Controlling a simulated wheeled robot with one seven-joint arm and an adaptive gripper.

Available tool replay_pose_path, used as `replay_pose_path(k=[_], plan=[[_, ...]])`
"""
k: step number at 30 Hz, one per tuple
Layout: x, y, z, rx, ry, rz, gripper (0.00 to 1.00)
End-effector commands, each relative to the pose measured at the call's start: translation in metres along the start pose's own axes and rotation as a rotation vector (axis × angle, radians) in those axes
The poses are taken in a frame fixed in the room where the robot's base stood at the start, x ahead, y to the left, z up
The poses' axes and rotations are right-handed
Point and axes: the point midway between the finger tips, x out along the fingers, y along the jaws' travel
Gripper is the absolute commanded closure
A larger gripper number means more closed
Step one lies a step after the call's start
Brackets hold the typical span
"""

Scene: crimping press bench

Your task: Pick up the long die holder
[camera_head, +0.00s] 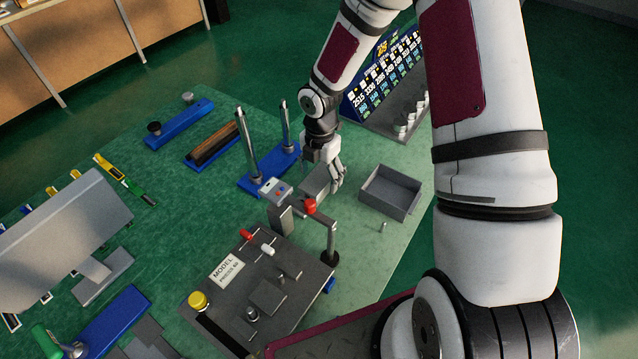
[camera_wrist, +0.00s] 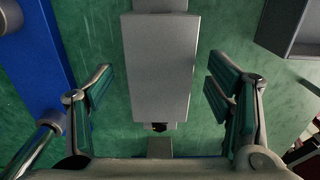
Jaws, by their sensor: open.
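A long grey block (camera_wrist: 160,68), which looks like the long die holder, lies lengthwise between my fingers in the wrist view. A small dark knob shows at its near end. In the head view this grey block (camera_head: 314,181) is partly hidden under my gripper (camera_head: 328,178). My gripper points down over it with its fingers open. In the wrist view, green gaps show between each finger and the block's sides, so neither finger touches it.
An open grey bin (camera_head: 391,192) stands to the right. A blue base with two upright metal posts (camera_head: 247,150) stands close on the left. The press (camera_head: 265,290) with a red-knobbed lever is in front. A display rack (camera_head: 385,85) stands behind.

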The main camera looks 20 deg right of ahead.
Motion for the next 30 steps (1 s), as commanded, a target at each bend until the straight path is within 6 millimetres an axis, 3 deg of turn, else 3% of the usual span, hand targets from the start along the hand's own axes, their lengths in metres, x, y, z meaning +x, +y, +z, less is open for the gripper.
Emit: replay_pose_path(k=[4,11,21,30], plan=[[0.0123,0.0003,0.0001,-0.002,-0.001,0.0,0.27],[0.0131,0.0003,0.0004,-0.001,-0.001,0.001,0.27],[0.013,0.0002,0.0002,-0.001,-0.001,0.0,1.0],[0.0102,0.0008,0.0008,-0.001,-0.002,0.002,1.0]])
